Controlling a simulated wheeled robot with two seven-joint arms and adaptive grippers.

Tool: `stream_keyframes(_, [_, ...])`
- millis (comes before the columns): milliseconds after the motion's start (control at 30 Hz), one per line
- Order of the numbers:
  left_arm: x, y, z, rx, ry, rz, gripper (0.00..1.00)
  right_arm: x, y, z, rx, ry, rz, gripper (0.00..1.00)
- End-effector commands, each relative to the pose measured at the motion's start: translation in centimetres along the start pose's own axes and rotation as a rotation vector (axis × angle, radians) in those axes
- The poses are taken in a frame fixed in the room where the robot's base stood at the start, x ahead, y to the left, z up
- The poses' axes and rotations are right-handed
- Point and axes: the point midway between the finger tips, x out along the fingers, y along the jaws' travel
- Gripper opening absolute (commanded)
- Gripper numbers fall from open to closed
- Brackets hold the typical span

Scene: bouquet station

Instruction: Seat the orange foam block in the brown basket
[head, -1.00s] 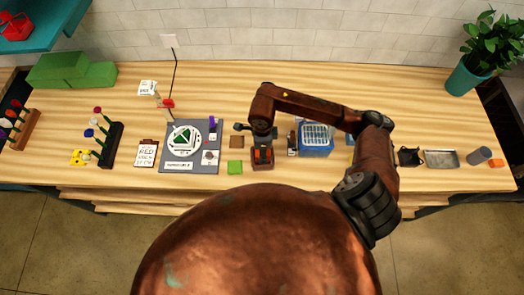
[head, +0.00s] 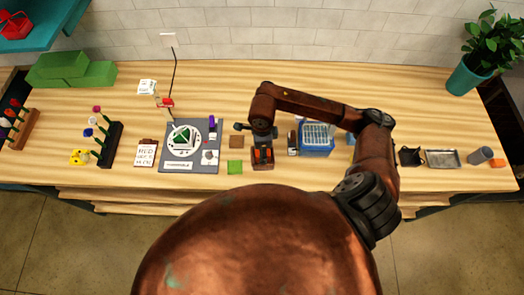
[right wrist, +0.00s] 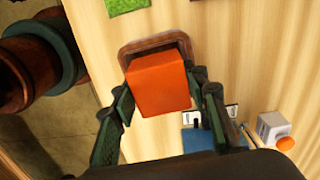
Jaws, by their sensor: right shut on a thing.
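My right gripper (right wrist: 160,90) is shut on the orange foam block (right wrist: 160,80), with a dark finger on each side of it. The block is over the opening of the brown basket (right wrist: 128,50), whose rim shows beyond it and to its left in the right wrist view. How deep the block sits is hidden. In the head view the right gripper (head: 262,142) points down over the basket (head: 262,167), and bits of orange show between its fingers. My left gripper is in neither view.
A green foam square (head: 235,167) and a brown square (head: 236,141) lie left of the basket. A blue crate (head: 317,139) and a small white container (head: 293,143) stand to its right. A grey board (head: 178,166) lies farther left. An orange piece (head: 497,163) lies far right.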

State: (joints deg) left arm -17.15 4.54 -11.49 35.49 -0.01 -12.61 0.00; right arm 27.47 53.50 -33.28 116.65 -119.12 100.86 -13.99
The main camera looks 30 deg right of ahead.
Motion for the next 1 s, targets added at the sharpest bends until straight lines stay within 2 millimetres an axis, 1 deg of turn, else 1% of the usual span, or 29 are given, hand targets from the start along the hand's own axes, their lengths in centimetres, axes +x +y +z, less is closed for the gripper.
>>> stream_keyframes(267, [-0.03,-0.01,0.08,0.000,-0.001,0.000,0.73,-0.05,0.00,0.01,0.000,0.000,0.000,0.09])
stream_keyframes(300, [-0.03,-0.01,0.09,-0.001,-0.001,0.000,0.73,-0.05,0.00,0.01,0.000,0.000,0.000,0.44])
stream_keyframes(567, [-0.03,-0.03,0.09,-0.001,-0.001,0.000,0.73,-0.03,0.01,0.01,0.000,0.000,0.000,0.62])
stream_keyframes(767, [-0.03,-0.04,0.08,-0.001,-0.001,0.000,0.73,0.00,0.02,0.00,0.000,0.000,0.001,0.62])
stream_keyframes(967, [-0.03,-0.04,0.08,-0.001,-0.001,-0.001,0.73,0.00,0.02,0.00,0.000,0.000,0.001,0.76])
stream_keyframes(1000, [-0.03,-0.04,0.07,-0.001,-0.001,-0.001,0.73,-0.01,0.02,0.00,0.000,0.000,0.001,0.76])
